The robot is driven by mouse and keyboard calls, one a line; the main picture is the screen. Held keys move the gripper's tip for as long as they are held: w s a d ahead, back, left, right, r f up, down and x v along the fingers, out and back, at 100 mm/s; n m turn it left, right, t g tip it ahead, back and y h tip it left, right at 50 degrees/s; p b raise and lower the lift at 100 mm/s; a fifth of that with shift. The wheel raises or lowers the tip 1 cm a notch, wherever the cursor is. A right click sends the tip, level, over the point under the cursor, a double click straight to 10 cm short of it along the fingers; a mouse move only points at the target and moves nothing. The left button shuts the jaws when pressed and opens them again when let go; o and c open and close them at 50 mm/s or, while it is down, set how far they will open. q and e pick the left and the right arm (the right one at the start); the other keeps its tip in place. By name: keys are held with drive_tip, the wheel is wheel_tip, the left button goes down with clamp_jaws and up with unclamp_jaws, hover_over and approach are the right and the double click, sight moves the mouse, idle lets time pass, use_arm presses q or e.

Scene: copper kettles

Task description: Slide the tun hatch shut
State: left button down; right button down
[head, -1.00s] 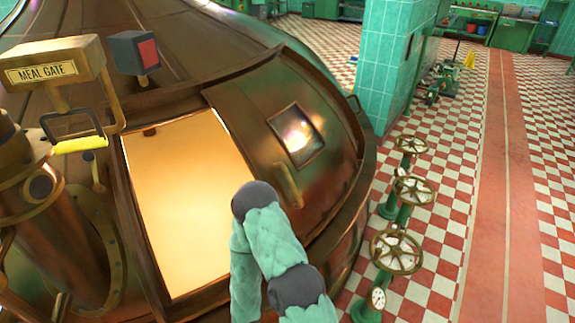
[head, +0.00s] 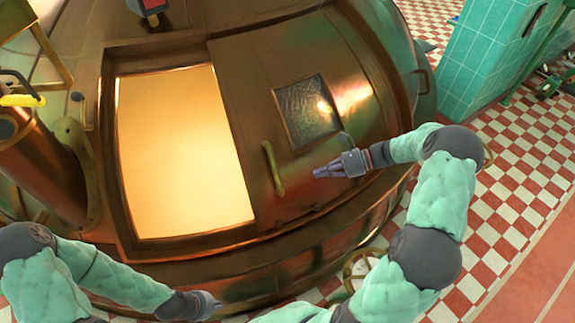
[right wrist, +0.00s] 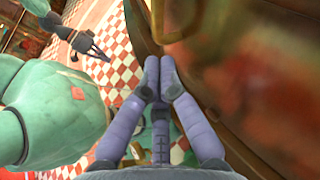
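The tun hatch (head: 240,95) is a copper panel with a dark glass window (head: 306,110) and an upright brass handle (head: 272,168). It stands to the right of the bright, glowing opening (head: 180,150), which is uncovered. My right gripper (head: 318,172) is just right of the handle, apart from it. In the right wrist view its fingertips (right wrist: 158,66) are together with nothing between them, and the handle (right wrist: 158,20) shows near the top edge. My left gripper (head: 212,304) is low, below the opening's front edge. Its fingers are too small to judge.
The round copper tun (head: 390,75) fills most of the view. A brass pipe (head: 40,160) with a yellow-gripped lever (head: 22,100) stands at the left. A valve wheel (head: 352,272) is partly hidden behind my right arm. Checkered floor (head: 520,150) is open at the right.

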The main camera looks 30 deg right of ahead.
wheel_tip(320, 180, up, 4)
drive_tip(key=d+t, duration=0.1)
drive_tip(key=d, duration=0.1)
drive_tip(key=b, duration=0.4)
approach(277, 170)
drive_tip(key=shift+m+y, duration=0.3)
drive_tip(key=x, duration=0.6)
drive_tip(key=shift+w+a+f, duration=0.2)
drive_tip(key=shift+a+f, duration=0.05)
drive_tip(key=shift+f, duration=0.1)
drive_tip(key=shift+a, duration=0.1)
